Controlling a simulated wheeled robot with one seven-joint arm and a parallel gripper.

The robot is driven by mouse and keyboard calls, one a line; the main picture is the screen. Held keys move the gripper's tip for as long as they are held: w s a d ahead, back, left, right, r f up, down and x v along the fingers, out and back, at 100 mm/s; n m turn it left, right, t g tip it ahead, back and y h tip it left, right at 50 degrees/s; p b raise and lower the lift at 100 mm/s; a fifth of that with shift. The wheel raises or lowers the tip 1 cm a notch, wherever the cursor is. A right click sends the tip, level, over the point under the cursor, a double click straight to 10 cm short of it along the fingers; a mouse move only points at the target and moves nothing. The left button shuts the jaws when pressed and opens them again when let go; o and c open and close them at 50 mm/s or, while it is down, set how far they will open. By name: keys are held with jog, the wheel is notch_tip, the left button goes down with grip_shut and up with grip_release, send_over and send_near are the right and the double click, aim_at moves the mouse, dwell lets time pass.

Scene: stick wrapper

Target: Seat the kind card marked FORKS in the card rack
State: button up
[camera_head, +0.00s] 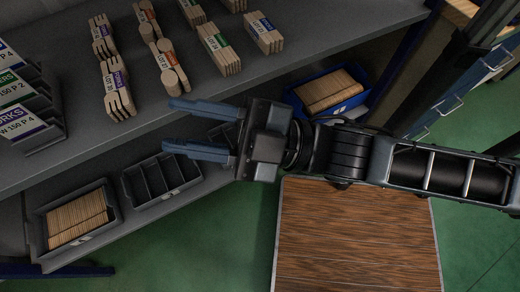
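A dark stepped card rack (49,143) stands at the left edge of the upper grey shelf, partly cut off by the frame. A white card (22,124) with a purple band sits in its front tier; its visible letters read "ORKS", the first letter being cut off. A green-banded card (14,88) and another purple-banded card (8,56) stand in tiers behind it. My gripper (167,125) is open, with two blue-grey fingers pointing left and nothing visible between them. It is over the front edge of the upper shelf, right of the rack and apart from it.
Several banded bundles of wooden sticks (117,90) stand on the upper shelf. On the lower shelf are a bin of sticks (113,208) and an empty divided tray (143,187). A blue bin (365,98) stands at right. A wooden-topped surface (355,240) is in front.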

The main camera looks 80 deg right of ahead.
jog(key=s+d+f+m+g+h, duration=0.2)
jog(key=s+f+m+g+h, duration=0.1)
jog(key=s+f+m+g, duration=0.4)
jog(key=s+f+m, duration=0.3)
